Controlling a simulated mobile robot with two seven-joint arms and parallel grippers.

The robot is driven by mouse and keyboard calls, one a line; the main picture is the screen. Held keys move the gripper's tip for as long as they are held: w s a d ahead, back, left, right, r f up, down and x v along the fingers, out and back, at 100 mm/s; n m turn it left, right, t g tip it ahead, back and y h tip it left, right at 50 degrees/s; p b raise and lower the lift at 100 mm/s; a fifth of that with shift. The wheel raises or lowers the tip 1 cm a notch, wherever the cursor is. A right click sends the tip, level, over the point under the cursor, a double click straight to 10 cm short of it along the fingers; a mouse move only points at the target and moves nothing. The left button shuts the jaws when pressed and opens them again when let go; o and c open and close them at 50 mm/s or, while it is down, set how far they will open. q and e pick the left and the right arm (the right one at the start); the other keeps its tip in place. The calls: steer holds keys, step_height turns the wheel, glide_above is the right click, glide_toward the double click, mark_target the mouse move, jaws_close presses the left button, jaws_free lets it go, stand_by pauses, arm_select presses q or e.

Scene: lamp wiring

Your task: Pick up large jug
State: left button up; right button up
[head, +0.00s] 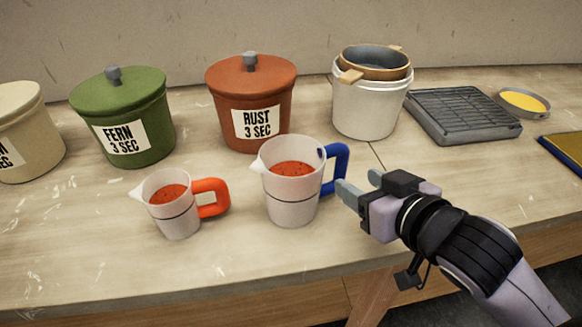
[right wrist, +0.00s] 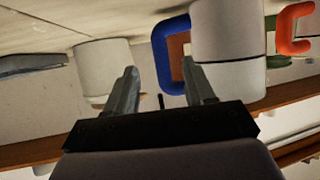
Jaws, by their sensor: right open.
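The large jug (head: 290,187) is white with a blue handle (head: 341,168) on its right side and red speckled contents. It stands upright on the table, right of a smaller white jug (head: 176,210) with an orange handle. My right gripper (head: 358,186) is open and empty, just right of the blue handle. In the right wrist view, the blue handle (right wrist: 160,58) lies ahead of and roughly between the two fingers of my right gripper (right wrist: 160,88), and the large jug's body (right wrist: 228,55) is beside it. I cannot tell if the fingers touch the handle. My left gripper is not in view.
Behind the jugs stand a green pot (head: 125,120), a rust pot (head: 252,100) and a cream pot (head: 28,130). A white bucket (head: 366,110) holds a brown-rimmed bowl (head: 374,64). A grey ribbed tray (head: 462,113) lies right. The table front is clear.

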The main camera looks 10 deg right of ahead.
mark_target(344, 174)
steer(key=shift+w+a, duration=0.1)
steer(key=shift+w, duration=0.15)
steer(key=shift+w+a+f+b, duration=0.1)
steer(key=shift+w+f+b, duration=0.3)
steer(key=shift+b, duration=0.2)
steer(key=shift+w, duration=0.25)
steer(key=shift+w+a, duration=0.15)
steer(key=shift+w, duration=0.1)
steer(key=shift+x, duration=2.3)
jaws_close()
